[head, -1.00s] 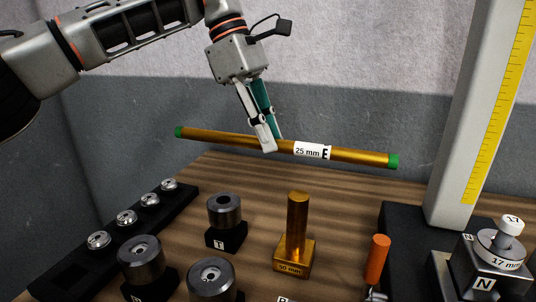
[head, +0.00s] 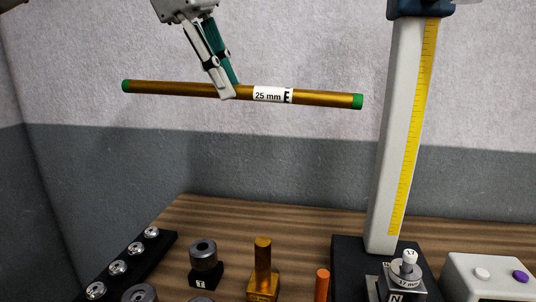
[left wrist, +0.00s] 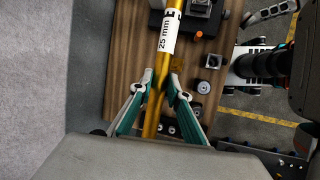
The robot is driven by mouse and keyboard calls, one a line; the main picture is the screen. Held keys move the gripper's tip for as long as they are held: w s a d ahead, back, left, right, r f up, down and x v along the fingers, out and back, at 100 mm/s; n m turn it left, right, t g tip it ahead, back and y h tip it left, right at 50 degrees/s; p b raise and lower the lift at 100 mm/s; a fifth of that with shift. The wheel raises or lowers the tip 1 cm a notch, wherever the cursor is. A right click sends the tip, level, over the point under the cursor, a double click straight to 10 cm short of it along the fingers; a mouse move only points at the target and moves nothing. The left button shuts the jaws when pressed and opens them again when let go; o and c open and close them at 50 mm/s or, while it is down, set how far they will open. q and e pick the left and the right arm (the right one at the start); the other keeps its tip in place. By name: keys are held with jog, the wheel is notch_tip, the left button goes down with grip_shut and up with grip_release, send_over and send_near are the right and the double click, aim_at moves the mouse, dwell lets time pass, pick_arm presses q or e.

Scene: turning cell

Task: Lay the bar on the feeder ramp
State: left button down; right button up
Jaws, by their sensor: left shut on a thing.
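The bar (head: 318,98) is a long brass-coloured rod with green ends and a white label reading "25 mm E". My left gripper (head: 228,93) is shut on it near the middle, left of the label. The bar is held high above the bench, nearly level, its right end slightly lower in the head view. In the left wrist view the bar (left wrist: 153,112) runs between the two fingers (left wrist: 161,88). I cannot pick out the feeder ramp with certainty in these frames.
A wooden bench (head: 300,225) lies below. A grey column with a yellow scale (head: 410,150) stands to the right. On the bench are a brass post (head: 262,262), a dark block marked T (head: 205,275), an orange handle (head: 322,285), a black rack (head: 165,242) and a button box (head: 490,265).

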pick_arm(q)
jog(key=s+a+f+m+g, duration=0.1)
jog(key=s+a+f+m, duration=0.2)
jog(key=f, duration=0.6)
jog(key=s+a+f+m+g, duration=0.1)
jog(key=s+a+f+m, duration=0.2)
jog(key=a+f, duration=0.5)
jog(key=s+a+f+m+g+p, duration=0.1)
jog(key=a+f+m, duration=0.4)
jog(key=f, duration=0.6)
jog(key=shift+s+a+g, duration=0.25)
jog(key=shift+s+a, duration=0.05)
jog(key=shift+s, duration=0.2)
jog(key=shift+s+a+g, duration=0.25)
jog(key=shift+s, duration=0.2)
jog(key=shift+s+a+f+y, duration=0.2)
jog(key=shift+s+f+y, duration=0.1)
jog(key=shift+s+f, duration=0.15)
jog(key=shift+r, duration=0.1)
